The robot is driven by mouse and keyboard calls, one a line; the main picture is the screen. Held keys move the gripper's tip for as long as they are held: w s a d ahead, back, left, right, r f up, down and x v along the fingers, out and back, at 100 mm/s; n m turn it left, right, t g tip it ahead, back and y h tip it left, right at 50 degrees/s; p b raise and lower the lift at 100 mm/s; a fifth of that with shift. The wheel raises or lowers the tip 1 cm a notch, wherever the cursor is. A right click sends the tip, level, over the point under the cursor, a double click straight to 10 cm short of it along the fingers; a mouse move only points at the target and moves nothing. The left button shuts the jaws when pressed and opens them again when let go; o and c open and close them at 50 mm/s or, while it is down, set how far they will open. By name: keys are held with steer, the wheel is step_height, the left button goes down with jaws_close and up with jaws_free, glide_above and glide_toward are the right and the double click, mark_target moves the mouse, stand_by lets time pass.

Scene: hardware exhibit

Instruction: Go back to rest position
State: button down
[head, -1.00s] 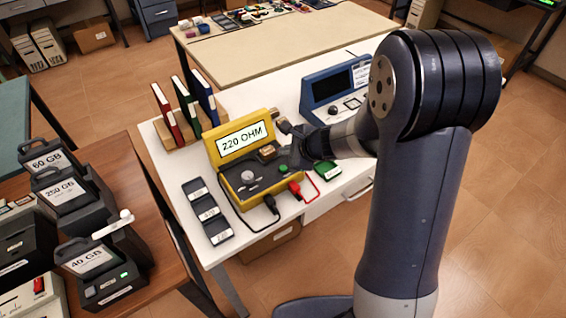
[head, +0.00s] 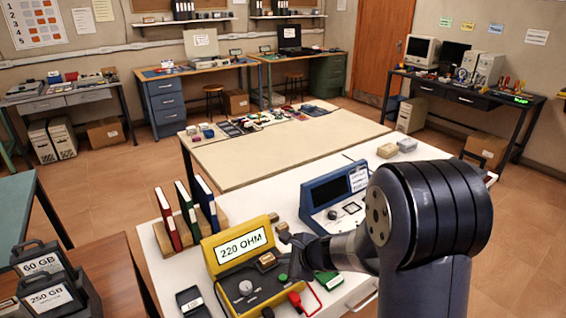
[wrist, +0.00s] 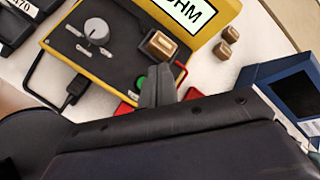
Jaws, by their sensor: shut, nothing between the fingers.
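My gripper (head: 300,256) is at the right side of the yellow meter (head: 236,262), whose screen reads 220 OHM. In the wrist view my gripper (wrist: 158,88) is shut with nothing in it, its fingers over the meter's dark panel beside the green button (wrist: 140,84). A small tan block (wrist: 160,46) sits on the panel, to the right of the grey knob (wrist: 96,30). I cannot tell whether the fingers touch the panel. My arm (head: 425,215) rises on the right and hides part of the white table.
A blue instrument (head: 336,198) stands right of the meter, close to my arm. Red, green and blue binders (head: 187,212) stand in a wooden rack (head: 176,236) at the left. Black drives (head: 48,290) sit on the brown table.

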steer(key=shift+f+p, duration=0.35)
steer(key=shift+p, duration=0.75)
steer(key=shift+r+p, duration=1.7)
steer(key=shift+r, duration=0.9)
